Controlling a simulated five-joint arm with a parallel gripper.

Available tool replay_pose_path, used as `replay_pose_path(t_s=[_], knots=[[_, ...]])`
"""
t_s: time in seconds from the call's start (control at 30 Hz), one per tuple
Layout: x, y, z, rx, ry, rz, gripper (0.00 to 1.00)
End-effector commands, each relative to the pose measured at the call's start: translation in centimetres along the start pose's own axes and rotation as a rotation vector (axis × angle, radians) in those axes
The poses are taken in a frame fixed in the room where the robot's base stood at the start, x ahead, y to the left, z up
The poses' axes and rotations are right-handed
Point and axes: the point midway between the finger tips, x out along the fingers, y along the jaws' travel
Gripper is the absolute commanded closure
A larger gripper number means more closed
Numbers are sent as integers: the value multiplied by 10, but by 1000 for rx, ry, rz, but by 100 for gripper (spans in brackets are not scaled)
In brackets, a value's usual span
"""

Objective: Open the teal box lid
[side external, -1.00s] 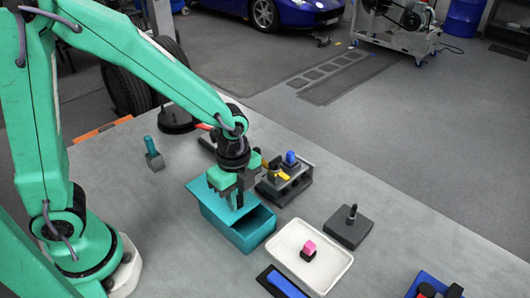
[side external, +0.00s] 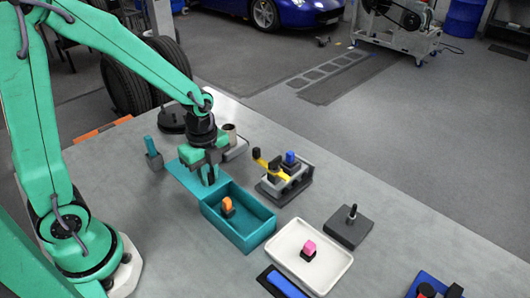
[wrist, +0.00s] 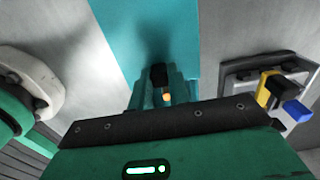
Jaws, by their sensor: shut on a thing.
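The teal box (side external: 258,236) stands on the grey table, and its inside is open to view. An orange-topped piece (side external: 227,206) with a dark base stands inside it. The teal lid (side external: 184,172) is off to the box's back left, lying flat, its near edge by the box's rim. My gripper (side external: 209,178) is over the lid's end nearest the box, shut on the lid's handle, which the fingers mostly hide. In the wrist view the lid (wrist: 150,45) runs away as a wide teal strip, with a dark knob-like piece (wrist: 159,74) between the fingers.
A rack (side external: 284,184) with yellow and blue pieces stands right of the gripper. A white tray (side external: 318,283) with a pink-topped piece and a dark block (side external: 349,227) are in front right. A teal-handled piece (side external: 153,152) stands left of the lid.

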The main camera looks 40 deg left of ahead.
Motion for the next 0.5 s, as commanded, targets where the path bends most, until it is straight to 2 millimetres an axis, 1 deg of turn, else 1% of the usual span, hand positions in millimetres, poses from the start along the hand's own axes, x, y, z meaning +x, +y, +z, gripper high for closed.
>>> replay_pose_path(t_s=[0.1,0.13,0.23,0.5], knots=[[-1,0,0,0,0,1,100],[-1,0,0,0,0,1,80],[0,0,0,0,0,1,60],[0,0,0,0,0,0,60]])
